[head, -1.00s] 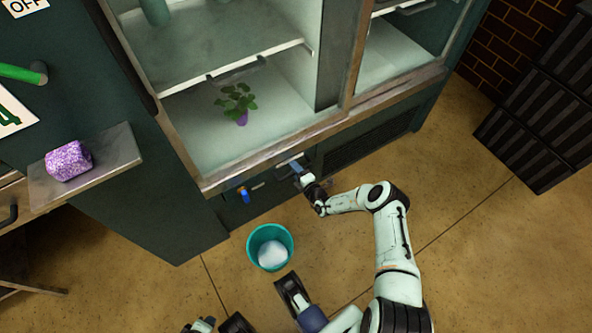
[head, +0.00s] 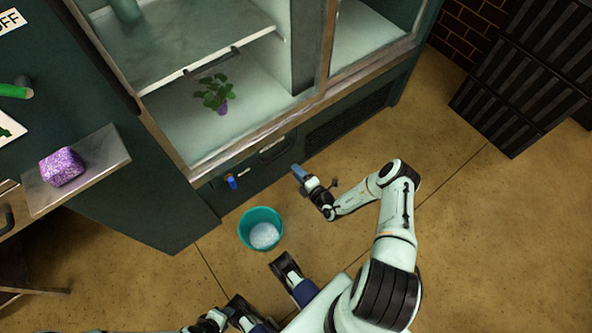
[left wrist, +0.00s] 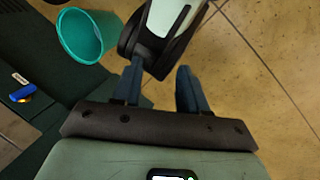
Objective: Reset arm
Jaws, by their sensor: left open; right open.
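My right arm reaches across the right of the head view, with its bent elbow over the floor. My right gripper (head: 298,171) is open, its blue fingertips just in front of the cabinet's lower front, with nothing visible between them. My left arm shows only partly at the bottom of the head view. My left gripper (left wrist: 160,88) is open in the left wrist view, with no object held between its blue fingers. A pale arm link of mine with a dark joint lies just beyond those fingers.
A teal bucket (head: 243,231) with whitish contents stands on the floor before the green glass-fronted cabinet (head: 165,210). A blue knob (head: 232,182) is on its front. A potted plant (head: 216,92) stands inside. A purple block (head: 62,166) sits on a side shelf. Black crates (head: 520,75) stand right.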

